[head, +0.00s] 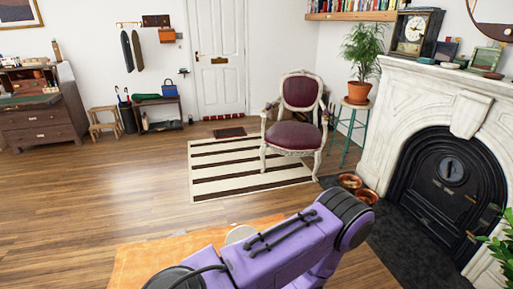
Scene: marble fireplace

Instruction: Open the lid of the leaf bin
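I cannot make out a leaf bin or its lid for certain in the head view. A pale round thing (239,233) shows just behind my purple arm, over the orange rug. The arm hides most of it, and I cannot tell what it is. The arm crosses the bottom middle of the view. Neither of my grippers is in view.
The orange rug (150,262) lies in front. A striped rug (222,180) lies beyond it, with a burgundy chair (301,92) at its right side. A marble fireplace (430,92) and copper bowls (350,182) are on the right. The wooden floor at left is clear.

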